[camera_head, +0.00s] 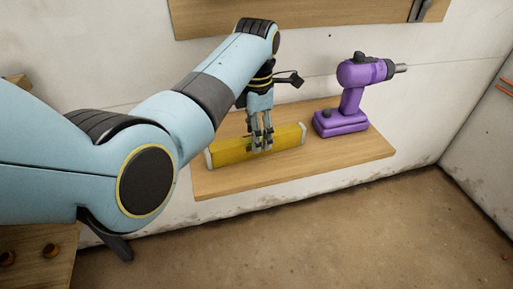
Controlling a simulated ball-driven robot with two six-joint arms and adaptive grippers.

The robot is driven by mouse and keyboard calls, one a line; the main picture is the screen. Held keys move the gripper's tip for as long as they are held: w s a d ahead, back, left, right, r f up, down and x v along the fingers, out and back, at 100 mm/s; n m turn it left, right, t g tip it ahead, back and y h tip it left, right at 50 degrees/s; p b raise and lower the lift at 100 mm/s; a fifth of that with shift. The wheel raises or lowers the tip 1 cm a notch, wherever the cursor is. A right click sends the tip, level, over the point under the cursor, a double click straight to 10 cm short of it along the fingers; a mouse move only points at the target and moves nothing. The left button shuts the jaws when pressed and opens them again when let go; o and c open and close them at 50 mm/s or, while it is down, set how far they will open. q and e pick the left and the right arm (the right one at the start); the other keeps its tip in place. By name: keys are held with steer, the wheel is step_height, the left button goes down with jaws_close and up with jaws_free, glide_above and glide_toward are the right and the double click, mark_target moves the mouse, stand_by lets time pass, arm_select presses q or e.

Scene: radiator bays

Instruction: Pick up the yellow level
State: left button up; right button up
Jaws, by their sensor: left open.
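The yellow level (230,155) is a long bar with pale end caps. It lies on a wooden shelf (340,166) against the wall. My left gripper (262,148) points down at the middle of the level, with its fingertips at the level's upper part. The fingers are open, and I cannot tell whether they touch the level. My left arm covers much of the left of the view. My right gripper is not in view.
A purple drill (350,97) stands upright on the shelf, right of the level. A wooden board (320,14) hangs on the wall above. A wooden surface with round knobs (50,250) is at the lower left. The brown floor in front is clear.

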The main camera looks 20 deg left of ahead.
arm_select(q)
step_height(320, 180, down, 2)
steer(key=shift+f, duration=0.1)
steer(key=c, duration=0.7)
jaws_close()
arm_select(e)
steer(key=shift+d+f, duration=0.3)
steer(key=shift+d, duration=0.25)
arm_select(q)
steer(key=shift+r, duration=0.2)
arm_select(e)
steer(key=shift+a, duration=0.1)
